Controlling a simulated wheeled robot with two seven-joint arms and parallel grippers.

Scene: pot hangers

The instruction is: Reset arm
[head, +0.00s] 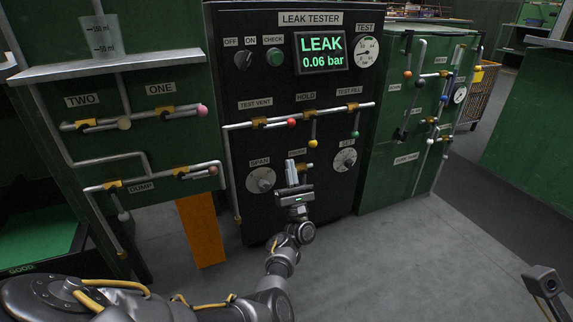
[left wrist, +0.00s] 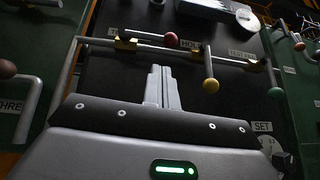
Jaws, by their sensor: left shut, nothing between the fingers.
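My left arm (head: 278,268) comes in from the bottom left and reaches up to the lower front of the black leak tester panel (head: 235,165). My left gripper (head: 290,166) is shut and empty, its fingers pointing up, between the SPAN knob (head: 261,180) and the SET knob (head: 345,160). In the left wrist view the two fingers (left wrist: 161,72) are together, in front of the panel below the HOLD valve with its yellow ball (left wrist: 211,85). Whether the fingertips touch the panel is unclear. My right gripper does not show.
The tester display (head: 321,52) reads LEAK 0.06 bar. Valves with red (head: 291,123), yellow (head: 313,143) and green (head: 355,134) balls project from the panel. A shelf with a beaker (head: 101,37) stands left; a green cabinet (head: 400,175) stands right. Floor (head: 400,270) is clear.

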